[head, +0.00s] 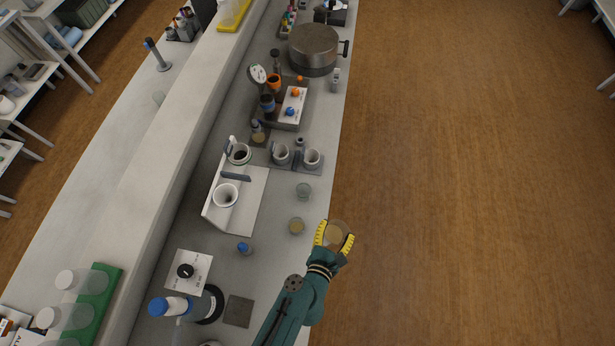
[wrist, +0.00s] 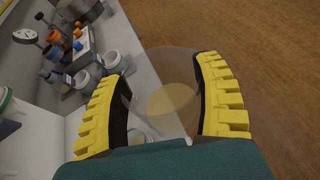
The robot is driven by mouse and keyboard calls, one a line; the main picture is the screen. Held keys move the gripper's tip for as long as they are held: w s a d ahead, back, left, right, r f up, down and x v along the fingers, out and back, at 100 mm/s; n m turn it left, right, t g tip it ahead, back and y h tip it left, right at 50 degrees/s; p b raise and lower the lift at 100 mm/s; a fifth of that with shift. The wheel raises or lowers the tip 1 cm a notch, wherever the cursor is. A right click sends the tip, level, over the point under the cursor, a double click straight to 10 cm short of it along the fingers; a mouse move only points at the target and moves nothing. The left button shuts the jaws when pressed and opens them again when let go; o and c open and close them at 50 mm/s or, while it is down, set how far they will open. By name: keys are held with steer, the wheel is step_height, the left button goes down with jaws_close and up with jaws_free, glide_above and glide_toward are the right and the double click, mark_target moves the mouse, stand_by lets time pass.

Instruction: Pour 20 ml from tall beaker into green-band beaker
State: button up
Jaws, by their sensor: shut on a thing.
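My gripper (head: 334,238) has yellow ribbed fingers shut around a clear glass beaker (head: 337,233) with tan liquid in it; it appears to be the tall beaker. In the wrist view the held beaker (wrist: 170,98) shows between the two fingers (wrist: 165,105), its liquid surface visible. It is held by the bench's right edge, partly over the floor side. A small glass beaker with tan liquid (head: 297,226) stands on the bench just left of my gripper. Another clear beaker (head: 304,190) stands farther back and looks empty. I cannot make out a green band on either.
A white stand with a cup (head: 226,195) is left of the beakers. Behind are grey-based cups (head: 312,157), a tray with orange and blue knobs (head: 292,105) and a large metal pot (head: 314,48). Open wooden floor (head: 470,180) lies right.

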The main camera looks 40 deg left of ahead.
steer(key=w+a+f+n+g+y+b, duration=0.1)
steer(key=w+a+n+y+b, duration=0.1)
steer(key=a, duration=0.5)
steer(key=w+a+f+n+g+y+b, duration=0.1)
steer(key=w+a+f+n+y+b, duration=0.1)
steer(key=a+b, duration=0.3)
steer(key=w+a+f+n+g+y+b, duration=0.1)
steer(key=a+b, duration=0.3)
steer(key=a, duration=0.6)
steer(key=shift+w+a+f+n+y, duration=0.15)
steer(key=shift+w+f+n+y, duration=0.25)
steer(key=shift+w+f+y, duration=0.3)
steer(key=shift+s+r+g, duration=0.1)
steer(key=shift+r+g, duration=0.05)
steer(key=shift+g, duration=0.15)
